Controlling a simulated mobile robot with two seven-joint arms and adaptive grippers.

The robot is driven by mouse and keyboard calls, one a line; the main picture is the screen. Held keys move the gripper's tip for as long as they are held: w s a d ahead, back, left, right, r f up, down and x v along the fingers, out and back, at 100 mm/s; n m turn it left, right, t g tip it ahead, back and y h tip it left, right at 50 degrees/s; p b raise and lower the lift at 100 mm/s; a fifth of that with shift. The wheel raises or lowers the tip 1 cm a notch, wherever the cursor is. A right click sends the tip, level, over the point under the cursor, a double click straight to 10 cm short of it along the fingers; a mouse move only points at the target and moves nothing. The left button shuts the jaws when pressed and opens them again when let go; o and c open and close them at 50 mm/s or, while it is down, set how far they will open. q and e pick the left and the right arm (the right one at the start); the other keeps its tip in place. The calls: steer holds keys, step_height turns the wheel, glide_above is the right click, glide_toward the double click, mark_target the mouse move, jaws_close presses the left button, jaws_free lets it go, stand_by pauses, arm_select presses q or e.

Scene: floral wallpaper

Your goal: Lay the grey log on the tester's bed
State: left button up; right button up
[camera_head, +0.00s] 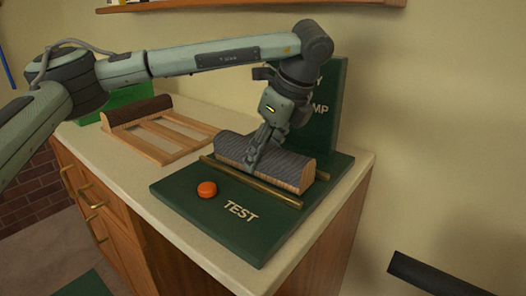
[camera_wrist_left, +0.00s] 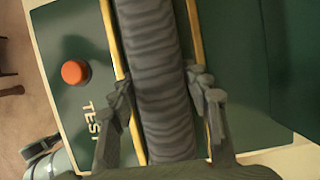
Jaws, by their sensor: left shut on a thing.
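The grey log (camera_head: 285,165), with pale wood ends, is between two brass rails (camera_head: 265,190) on the green tester (camera_head: 185,195) marked TEST. My left gripper (camera_head: 257,158) comes down from above and is shut on the log. In the left wrist view its fingers (camera_wrist_left: 163,95) press the two sides of the grey log (camera_wrist_left: 155,50), which lies lengthwise along the rails. The log looks level and at the bed; whether it fully rests there is hard to tell. My right gripper is not in view.
A red button (camera_head: 207,189) is on the tester's front part. A green upright panel (camera_head: 328,105) stands behind the log. A wooden rack (camera_head: 165,140) with a dark brown log (camera_head: 137,111) is on the pale counter (camera_head: 105,150) to the left.

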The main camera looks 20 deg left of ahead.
mark_target(266, 146)
arm_select(q)
steer(key=o, duration=1.5)
steer(key=shift+r, duration=0.1)
steer(key=shift+d+r, duration=0.2)
steer(key=shift+r, duration=0.1)
steer(key=v, duration=0.5)
steer(key=shift+b, duration=0.35)
steer(key=v, duration=0.6)
steer(key=shift+s, duration=0.1)
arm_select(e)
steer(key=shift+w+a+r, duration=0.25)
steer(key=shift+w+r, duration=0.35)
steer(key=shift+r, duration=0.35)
